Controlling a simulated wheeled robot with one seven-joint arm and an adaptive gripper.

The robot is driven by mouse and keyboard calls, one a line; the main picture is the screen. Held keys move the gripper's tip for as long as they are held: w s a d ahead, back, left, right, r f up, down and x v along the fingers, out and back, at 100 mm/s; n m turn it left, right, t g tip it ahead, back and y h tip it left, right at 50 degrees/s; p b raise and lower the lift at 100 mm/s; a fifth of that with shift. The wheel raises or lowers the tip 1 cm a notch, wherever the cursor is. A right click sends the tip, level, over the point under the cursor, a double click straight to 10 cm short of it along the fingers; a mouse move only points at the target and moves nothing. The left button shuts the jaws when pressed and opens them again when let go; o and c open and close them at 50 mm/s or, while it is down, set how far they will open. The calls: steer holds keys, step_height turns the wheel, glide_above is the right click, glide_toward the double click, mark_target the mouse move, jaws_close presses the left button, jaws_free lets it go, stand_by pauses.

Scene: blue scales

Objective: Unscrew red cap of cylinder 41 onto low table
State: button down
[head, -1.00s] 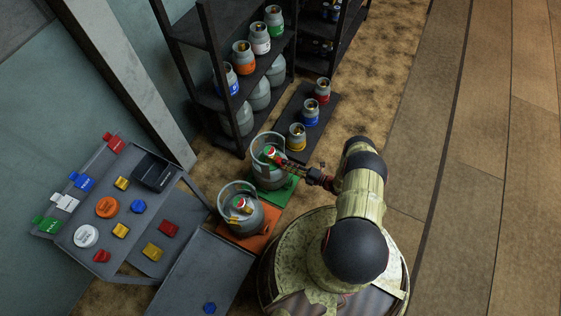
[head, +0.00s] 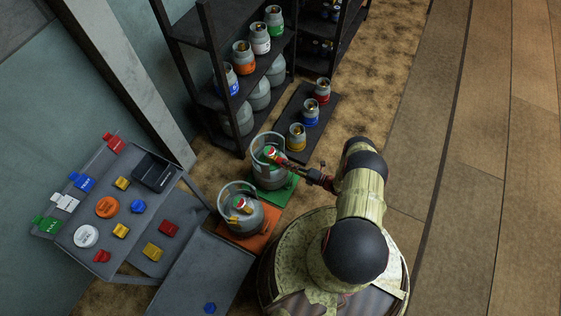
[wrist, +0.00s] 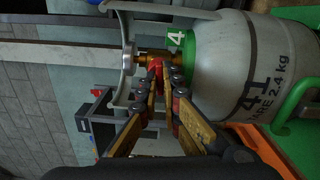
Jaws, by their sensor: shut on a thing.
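Cylinder 41 (wrist: 235,75), grey with a green collar, stands on a green scale (head: 279,191) in the head view and lies sideways in the wrist view. Its red cap (wrist: 153,70) sits on the side of the brass valve (wrist: 155,58). My gripper (wrist: 163,76) is shut on the red cap, reaching in from the right in the head view (head: 288,163). The fingers hide part of the cap. The low table (head: 200,270) is the dark grey top at lower left, with a blue cap (head: 209,307) near its front edge.
A second grey cylinder (head: 243,220) stands on an orange scale (head: 258,243) beside the low table. Shelves (head: 215,85) with cylinders rise behind. Most of the low table is bare.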

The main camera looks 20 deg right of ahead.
steer(key=shift+n, duration=0.9)
steer(key=shift+n, duration=1.8)
steer(key=shift+s+n, duration=0.1)
steer(key=shift+n, duration=1.6)
